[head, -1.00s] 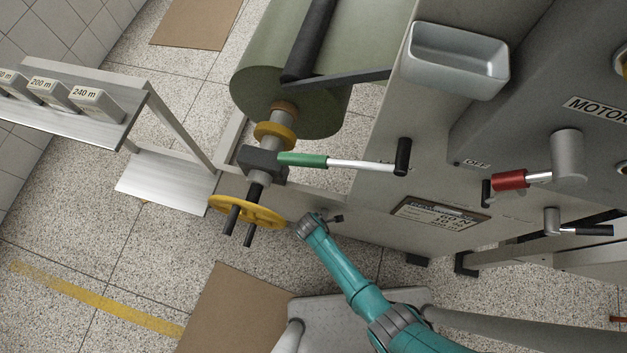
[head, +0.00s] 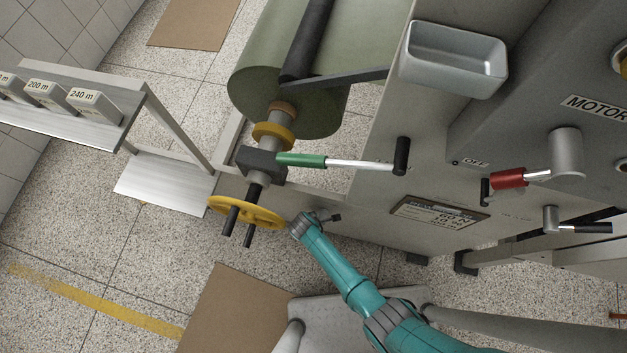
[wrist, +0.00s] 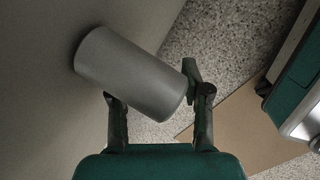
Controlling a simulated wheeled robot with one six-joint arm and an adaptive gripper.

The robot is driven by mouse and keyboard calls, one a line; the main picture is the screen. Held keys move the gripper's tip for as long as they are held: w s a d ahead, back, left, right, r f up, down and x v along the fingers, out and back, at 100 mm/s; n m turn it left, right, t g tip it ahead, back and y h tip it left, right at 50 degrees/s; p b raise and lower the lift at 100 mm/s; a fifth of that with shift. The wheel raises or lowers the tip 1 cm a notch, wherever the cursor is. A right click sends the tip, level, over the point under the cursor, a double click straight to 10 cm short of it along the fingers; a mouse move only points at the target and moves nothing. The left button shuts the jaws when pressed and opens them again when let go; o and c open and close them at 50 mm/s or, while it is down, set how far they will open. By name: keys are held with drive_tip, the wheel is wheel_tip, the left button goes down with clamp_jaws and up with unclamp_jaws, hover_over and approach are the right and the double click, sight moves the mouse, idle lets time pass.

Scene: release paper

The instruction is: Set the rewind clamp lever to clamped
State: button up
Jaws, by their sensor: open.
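A lever with a green grip (head: 301,160) and a silver rod runs nearly level between a dark block (head: 262,163) on the roll's shaft and a black upright cylinder (head: 402,156). No label on it is readable, and I cannot tell which end it pivots on. My gripper (head: 333,217) is low in front of the machine's side, below the lever and apart from it, right of the yellow handwheel (head: 246,212). In the wrist view my gripper (wrist: 157,95) is open, with a thick grey cylinder (wrist: 128,72) showing between and beyond its fingers. Contact cannot be told.
A red-gripped lever (head: 508,178) sits by an OFF mark, with a small black-handled lever (head: 584,228) below. A grey tray (head: 453,60) is above. The large green roll (head: 255,85) is behind the shaft. A brown mat (head: 235,315) lies on the floor.

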drive_tip(key=v, duration=1.1)
drive_tip(key=shift+r, duration=0.3)
drive_tip(key=shift+s, duration=0.15)
